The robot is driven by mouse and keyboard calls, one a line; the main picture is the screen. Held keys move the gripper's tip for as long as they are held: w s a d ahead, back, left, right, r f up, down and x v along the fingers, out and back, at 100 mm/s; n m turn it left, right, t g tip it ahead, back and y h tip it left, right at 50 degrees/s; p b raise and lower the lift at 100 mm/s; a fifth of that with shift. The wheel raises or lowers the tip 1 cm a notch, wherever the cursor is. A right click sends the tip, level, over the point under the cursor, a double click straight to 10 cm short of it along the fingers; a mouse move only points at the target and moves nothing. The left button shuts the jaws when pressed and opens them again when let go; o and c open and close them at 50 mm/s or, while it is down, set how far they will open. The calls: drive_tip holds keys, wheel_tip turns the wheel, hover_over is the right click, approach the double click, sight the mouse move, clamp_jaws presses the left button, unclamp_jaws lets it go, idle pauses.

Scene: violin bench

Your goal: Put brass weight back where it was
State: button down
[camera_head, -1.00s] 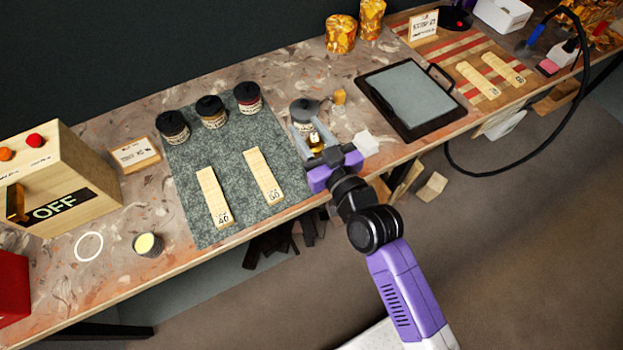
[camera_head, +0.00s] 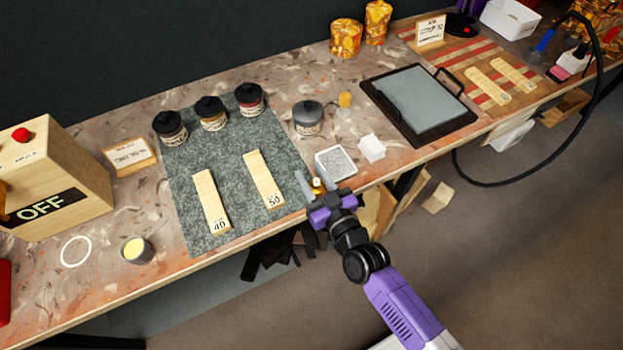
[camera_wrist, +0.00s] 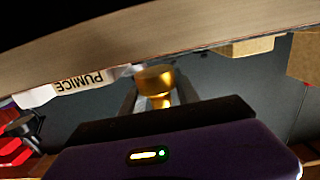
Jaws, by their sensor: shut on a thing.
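The brass weight (camera_head: 317,185) is a small golden knob held between the fingers of my gripper (camera_head: 318,188). My gripper is shut on it near the bench's front edge, just right of the grey-green mat. In the wrist view the brass weight (camera_wrist: 155,78) shows between the fingers (camera_wrist: 157,95), with its wide golden top and narrower neck visible. A white ring outline (camera_head: 75,251) is on the bench at the left, with nothing in it. I cannot tell how high the weight is above the bench.
A white tub with grey content (camera_head: 336,163) stands just behind my gripper, with a white block (camera_head: 371,148) beside it. The mat (camera_head: 235,160) bears jars and two wooden strips. A yellow-topped cup (camera_head: 138,250) stands right of the ring. An OFF box (camera_head: 50,190) stands behind the ring.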

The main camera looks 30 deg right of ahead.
drive_tip(key=shift+f, duration=0.5)
drive_tip(key=shift+f, duration=0.2)
drive_tip(key=c, duration=0.9)
unclamp_jaws()
drive_tip(key=shift+r, duration=0.2)
drive_tip(key=s+b, duration=0.1)
drive_tip(key=s, duration=1.1)
drive_tip(key=shift+r, duration=0.3)
